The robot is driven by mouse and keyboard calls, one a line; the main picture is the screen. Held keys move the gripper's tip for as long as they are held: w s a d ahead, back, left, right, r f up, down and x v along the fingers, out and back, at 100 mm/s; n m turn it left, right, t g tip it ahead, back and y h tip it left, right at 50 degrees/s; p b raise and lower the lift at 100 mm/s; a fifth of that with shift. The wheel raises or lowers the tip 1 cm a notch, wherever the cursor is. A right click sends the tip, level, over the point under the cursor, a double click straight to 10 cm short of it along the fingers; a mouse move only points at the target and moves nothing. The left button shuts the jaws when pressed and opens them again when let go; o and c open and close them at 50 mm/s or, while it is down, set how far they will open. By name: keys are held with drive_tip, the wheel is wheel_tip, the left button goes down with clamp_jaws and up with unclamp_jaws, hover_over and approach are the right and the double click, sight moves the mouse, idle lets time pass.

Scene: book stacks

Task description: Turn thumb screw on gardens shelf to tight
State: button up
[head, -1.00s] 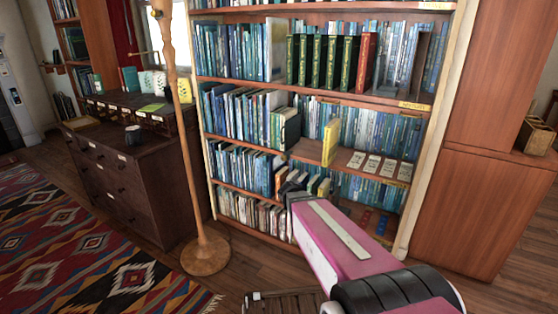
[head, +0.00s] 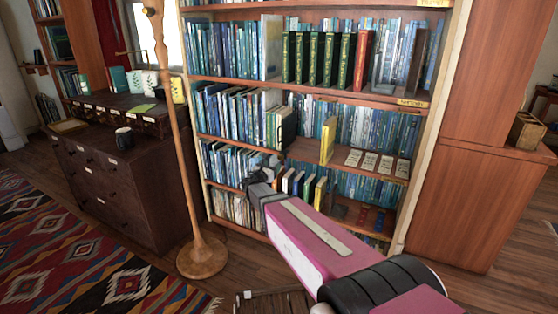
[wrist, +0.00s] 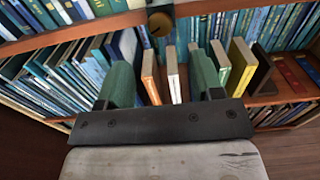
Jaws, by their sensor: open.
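A round brass-coloured knob (wrist: 160,22), which looks like the thumb screw, sits on a dark plate at a shelf edge, at the top middle of the wrist view. My gripper (wrist: 160,76) is open, its two greenish fingers wide apart and nothing held between them. The knob is ahead of the fingers, roughly centred between them and apart from them. In the head view my gripper (head: 262,170) is at the lower shelves of the bookcase (head: 433,130); the knob cannot be made out there. I cannot read which shelf is labelled gardens, or tell how tight the screw is.
Several upright books (wrist: 172,78) stand below the knob, in line with the fingers. A yellow book (head: 328,140) and small cards (head: 370,161) are on the shelf above right. A wooden pole on a round base (head: 202,258) stands left of my arm.

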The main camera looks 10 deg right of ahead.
sight(280, 158)
drive_tip(key=x, duration=0.8)
drive_tip(key=shift+w+d, duration=0.25)
drive_tip(key=shift+w, duration=0.05)
drive_tip(key=c, duration=0.9)
